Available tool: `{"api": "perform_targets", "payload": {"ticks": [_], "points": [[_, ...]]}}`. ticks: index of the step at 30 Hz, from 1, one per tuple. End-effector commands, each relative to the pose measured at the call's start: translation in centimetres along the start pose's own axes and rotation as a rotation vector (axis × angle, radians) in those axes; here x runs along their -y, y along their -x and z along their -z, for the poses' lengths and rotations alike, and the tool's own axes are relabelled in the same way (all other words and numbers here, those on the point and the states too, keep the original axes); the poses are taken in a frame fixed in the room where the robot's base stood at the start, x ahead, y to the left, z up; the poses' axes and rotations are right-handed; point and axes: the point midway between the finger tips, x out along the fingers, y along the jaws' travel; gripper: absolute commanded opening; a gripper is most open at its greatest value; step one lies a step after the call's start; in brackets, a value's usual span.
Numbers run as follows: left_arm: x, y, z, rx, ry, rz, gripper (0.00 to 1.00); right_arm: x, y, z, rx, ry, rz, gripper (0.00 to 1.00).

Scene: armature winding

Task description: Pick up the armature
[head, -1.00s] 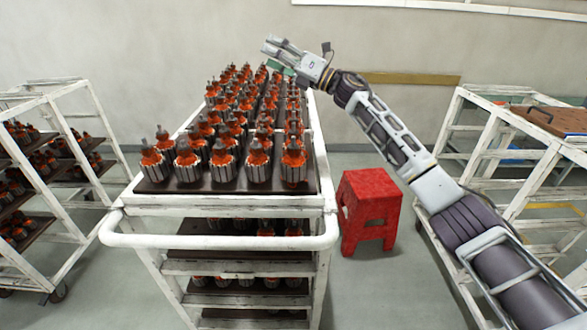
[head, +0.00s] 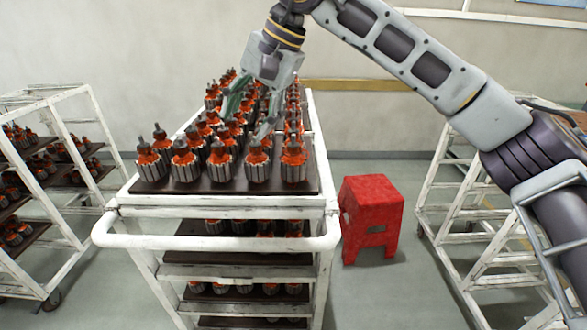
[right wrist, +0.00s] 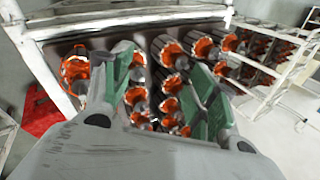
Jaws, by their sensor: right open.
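Several armatures with orange windings, grey slotted cores and dark shafts stand upright in rows on the top tray of the white cart; one front armature (head: 257,163) is near my right gripper. My right gripper (head: 250,118) points down over the front rows, its green-padded fingers spread and empty. In the right wrist view the open fingers (right wrist: 158,100) have armatures (right wrist: 168,83) between and beyond them. I cannot tell whether the fingertips touch any armature. The gripper hides part of the middle and back rows. My left gripper is not in view.
The white cart (head: 215,241) has lower shelves with more armatures. A red stool (head: 371,215) stands right of it. Another loaded rack (head: 65,190) is at the left, and a white rack (head: 455,190) is at the right behind my arm. Grey floor lies between them.

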Motion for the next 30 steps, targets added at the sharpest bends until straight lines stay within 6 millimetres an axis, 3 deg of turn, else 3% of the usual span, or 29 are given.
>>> {"api": "perform_targets", "payload": {"ticks": [6, 10, 18, 30], "points": [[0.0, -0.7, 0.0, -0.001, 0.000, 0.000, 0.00, -4.4, 1.7, 0.8, -0.238, 0.238, -0.253, 0.59], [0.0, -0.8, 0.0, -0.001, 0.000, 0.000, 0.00, -5.9, 2.9, 1.3, -0.318, 0.313, -0.358, 0.59], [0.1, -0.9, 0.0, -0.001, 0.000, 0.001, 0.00, -6.8, 3.6, 1.5, -0.360, 0.355, -0.421, 0.59], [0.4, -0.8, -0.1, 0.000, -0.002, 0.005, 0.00, -7.0, 3.0, 1.8, -0.357, 0.352, -0.419, 0.59]]}}
